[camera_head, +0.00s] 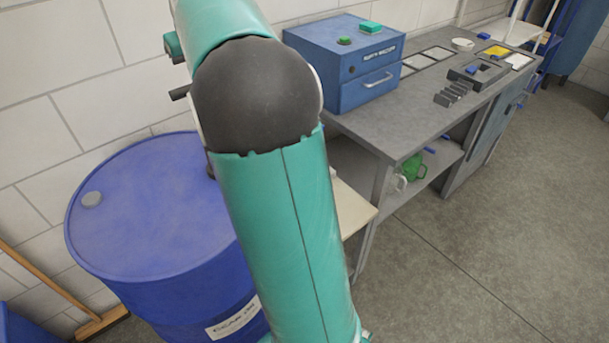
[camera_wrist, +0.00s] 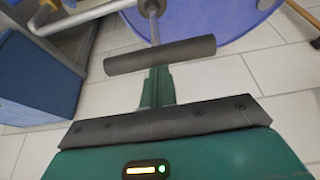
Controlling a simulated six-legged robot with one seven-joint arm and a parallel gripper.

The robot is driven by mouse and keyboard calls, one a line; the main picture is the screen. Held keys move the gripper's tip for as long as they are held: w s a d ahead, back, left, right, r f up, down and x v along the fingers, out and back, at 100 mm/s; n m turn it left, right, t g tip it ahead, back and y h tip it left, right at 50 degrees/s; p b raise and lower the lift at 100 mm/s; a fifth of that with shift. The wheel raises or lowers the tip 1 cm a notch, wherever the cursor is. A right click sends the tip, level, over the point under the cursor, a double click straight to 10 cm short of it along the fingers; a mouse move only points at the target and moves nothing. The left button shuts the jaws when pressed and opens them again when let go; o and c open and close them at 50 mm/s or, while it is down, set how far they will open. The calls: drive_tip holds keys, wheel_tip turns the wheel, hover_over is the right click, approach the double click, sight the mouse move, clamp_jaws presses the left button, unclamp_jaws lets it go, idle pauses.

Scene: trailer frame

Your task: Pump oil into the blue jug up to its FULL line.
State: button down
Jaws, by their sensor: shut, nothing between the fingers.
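A blue oil drum (camera_head: 150,215) with a white label stands at the left in the head view. Its edge shows at the top of the wrist view (camera_wrist: 235,20). In the wrist view a metal rod (camera_wrist: 154,27) runs from the drum side to a dark crosswise bar (camera_wrist: 185,50), which looks like the pump handle. My gripper (camera_wrist: 157,88) is shut and empty, just below this bar in the picture. I cannot tell whether it touches the bar. My arm hides the drum's right side and my gripper in the head view. I cannot make out the blue jug or its FULL line.
A grey workbench (camera_head: 420,115) holds a blue box (camera_head: 345,60) and trays. A green jug (camera_head: 413,167) is on its lower shelf. A pale board (camera_head: 352,210) is beside the drum. A broom (camera_head: 100,322) leans at the left wall. Floor at the right is clear.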

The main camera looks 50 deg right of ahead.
drive_tip(key=shift+r, duration=2.4)
drive_tip(key=shift+f, duration=2.75)
drive_tip(key=shift+r, duration=2.75)
wheel_tip(320, 180, up, 5)
drive_tip(key=shift+r, duration=0.1)
